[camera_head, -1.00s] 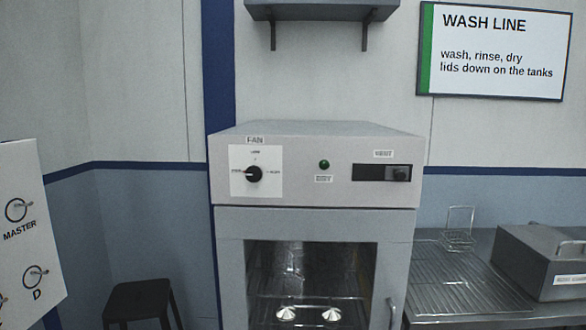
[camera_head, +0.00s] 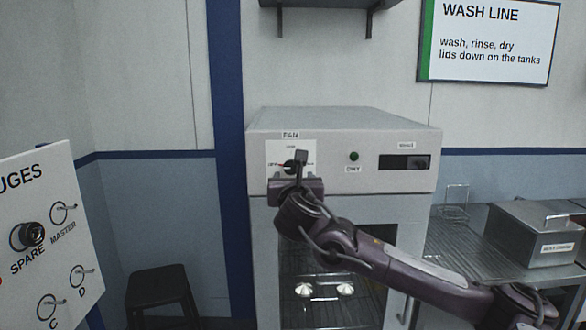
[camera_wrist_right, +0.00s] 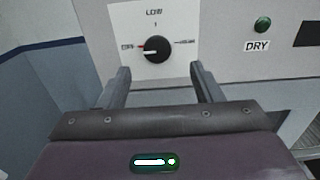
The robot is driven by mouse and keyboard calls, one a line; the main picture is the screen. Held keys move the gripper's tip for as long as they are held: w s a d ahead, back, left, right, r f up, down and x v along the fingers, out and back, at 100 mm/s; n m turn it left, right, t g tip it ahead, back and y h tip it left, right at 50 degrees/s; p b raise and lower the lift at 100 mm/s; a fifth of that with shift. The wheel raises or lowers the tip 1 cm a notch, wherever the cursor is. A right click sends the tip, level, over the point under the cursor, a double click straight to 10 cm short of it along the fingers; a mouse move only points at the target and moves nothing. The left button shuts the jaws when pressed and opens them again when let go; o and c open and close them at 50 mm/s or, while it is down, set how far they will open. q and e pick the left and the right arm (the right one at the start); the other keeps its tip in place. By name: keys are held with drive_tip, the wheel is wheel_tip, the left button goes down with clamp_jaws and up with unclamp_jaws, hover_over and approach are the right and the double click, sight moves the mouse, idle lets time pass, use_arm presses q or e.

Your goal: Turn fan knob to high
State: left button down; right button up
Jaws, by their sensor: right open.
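The fan knob (camera_wrist_right: 156,49) is a round black knob on a white dial plate (camera_wrist_right: 178,20) on the front of the grey cabinet. The plate reads LOW at the top, with smaller labels left and right that are hard to read here. A red mark shows at the knob's left, so it seems to point left. My left gripper is out of view.
The cabinet's glazed door (camera_head: 385,250) is below. A gauge board (camera_head: 45,215) and a black stool (camera_head: 160,283) stand left; a metal tank (camera_head: 535,235) is on the right counter.

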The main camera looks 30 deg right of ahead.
sight(291, 168)
drive_tip(key=p+x, duration=0.1)
drive_tip(key=x, duration=0.2)
drive_tip(key=p+x, duration=0.2)
drive_tip(key=x, duration=0.1)
drive_tip(key=shift+w+a+r, duration=0.1)
drive_tip(key=shift+w, duration=0.25)
drive_tip(key=shift+w+d, duration=0.25)
drive_tip(key=shift+w, duration=0.25)
drive_tip(key=c, duration=1)
